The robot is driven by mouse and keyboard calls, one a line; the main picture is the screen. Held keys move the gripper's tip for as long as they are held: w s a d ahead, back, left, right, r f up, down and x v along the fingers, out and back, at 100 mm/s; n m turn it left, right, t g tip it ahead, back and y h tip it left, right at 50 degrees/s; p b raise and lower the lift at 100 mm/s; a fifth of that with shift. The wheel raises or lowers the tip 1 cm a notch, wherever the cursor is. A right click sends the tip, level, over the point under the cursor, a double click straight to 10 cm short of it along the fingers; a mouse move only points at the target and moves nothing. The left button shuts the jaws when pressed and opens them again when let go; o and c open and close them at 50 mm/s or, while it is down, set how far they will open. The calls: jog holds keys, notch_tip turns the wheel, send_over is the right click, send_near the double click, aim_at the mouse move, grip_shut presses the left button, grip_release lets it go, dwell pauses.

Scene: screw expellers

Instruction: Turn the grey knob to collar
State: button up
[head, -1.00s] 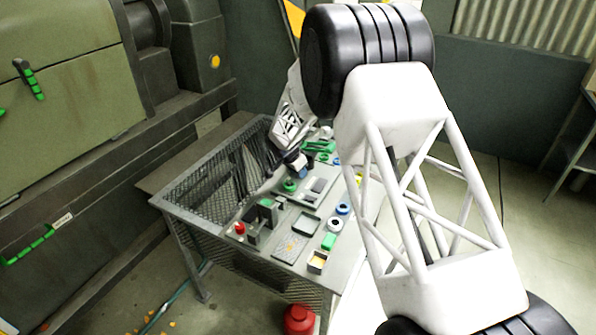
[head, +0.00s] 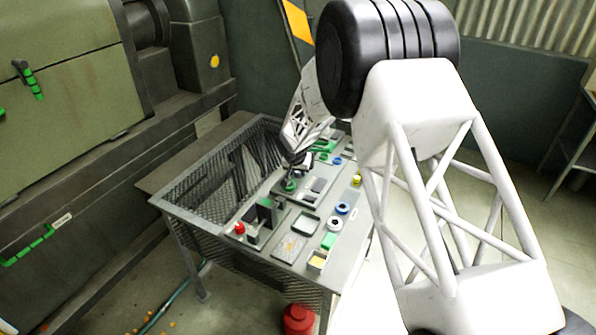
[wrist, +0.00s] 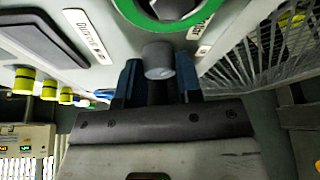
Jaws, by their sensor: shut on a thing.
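The grey knob (wrist: 158,60) is a short grey cylinder in the wrist view, beside a green ring (wrist: 168,24) on the grey panel. My gripper (wrist: 159,78) has one blue finger on each side of the knob and is shut on it. Small lettering shows on the panel near the ring, but I cannot read it surely. In the head view my gripper (head: 292,168) is down at the table, just above the green ring (head: 290,186). There the knob is too small and covered to make out.
The table (head: 262,268) carries several small parts, including a red knob (head: 240,228) and a blue ring (head: 343,208). A wire mesh basket (head: 215,190) borders it on the left. A red can (head: 298,319) stands on the floor. Mesh is close on the right in the wrist view.

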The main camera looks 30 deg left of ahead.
dwell(0.4)
jog(key=o, duration=0.9)
jog(key=v, duration=0.7)
jog(key=shift+s+r, duration=0.15)
jog(key=shift+r, duration=0.2)
jog(key=shift+d, duration=0.15)
